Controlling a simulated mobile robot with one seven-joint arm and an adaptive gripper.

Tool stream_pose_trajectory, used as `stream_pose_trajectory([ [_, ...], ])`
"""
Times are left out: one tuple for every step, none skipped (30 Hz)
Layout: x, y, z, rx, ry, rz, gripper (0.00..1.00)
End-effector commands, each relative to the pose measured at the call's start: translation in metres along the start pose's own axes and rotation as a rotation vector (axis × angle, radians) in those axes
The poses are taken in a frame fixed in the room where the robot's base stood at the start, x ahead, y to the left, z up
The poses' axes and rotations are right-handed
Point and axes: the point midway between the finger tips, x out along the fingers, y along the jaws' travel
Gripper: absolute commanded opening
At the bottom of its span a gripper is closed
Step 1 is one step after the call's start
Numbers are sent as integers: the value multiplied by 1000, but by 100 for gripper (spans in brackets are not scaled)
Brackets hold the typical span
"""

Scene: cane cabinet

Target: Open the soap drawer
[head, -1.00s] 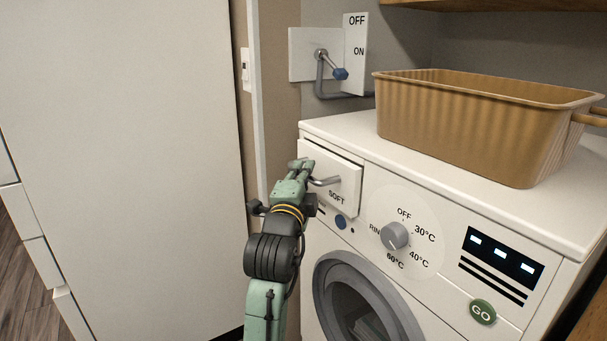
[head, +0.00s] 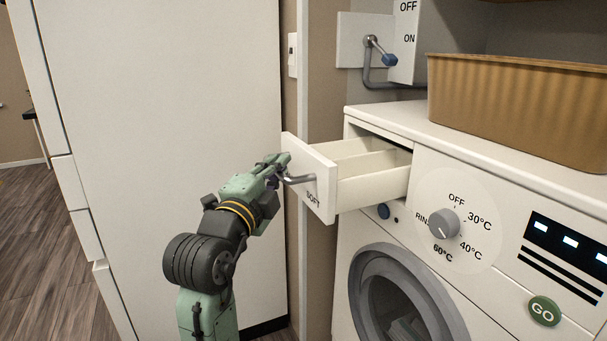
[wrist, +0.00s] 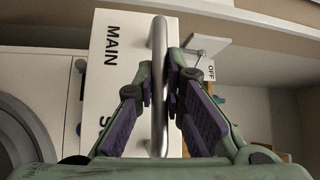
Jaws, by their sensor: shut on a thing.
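The soap drawer (head: 372,187) sticks well out of the washing machine's upper left front, and its open top shows compartments inside. Its white front panel (head: 312,180) carries the word SOFT in the head view and MAIN in the wrist view. My gripper (head: 281,168) is at the drawer's front, shut on the metal bar handle (head: 300,180). In the wrist view the handle (wrist: 158,90) runs upright between the two fingers of my gripper (wrist: 163,90). In the head view my fingers hide part of the handle.
A tan basket (head: 520,110) stands on top. A lever (head: 382,50) is on the wall behind. A tall white panel (head: 170,130) stands to the left; floor shows at far left.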

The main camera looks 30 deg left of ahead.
Motion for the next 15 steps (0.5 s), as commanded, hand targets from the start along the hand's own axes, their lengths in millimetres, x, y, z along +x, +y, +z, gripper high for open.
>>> stream_pose_trajectory([
  [-4, 2, 4, -2, 1, 4, 0],
  [-6, 1, 6, -3, 2, 4, 0],
  [-8, 0, 7, -3, 2, 4, 0],
  [-9, 0, 8, -3, 2, 4, 0],
  [-10, -1, 9, -3, 2, 4, 0],
  [-10, -1, 10, -3, 2, 4, 0],
  [-11, -2, 10, -3, 2, 4, 0],
  [-11, -2, 10, -3, 2, 4, 0],
  [-11, -2, 10, -3, 3, 5, 0],
  [-11, -2, 10, -3, 3, 5, 0],
  [-11, -2, 10, -3, 3, 5, 0],
  [-11, -2, 10, -3, 3, 5, 0],
  [-11, -2, 10, -3, 3, 5, 0],
  [-10, -2, 10, -3, 3, 5, 0],
  [-10, -2, 10, -3, 3, 5, 0],
])
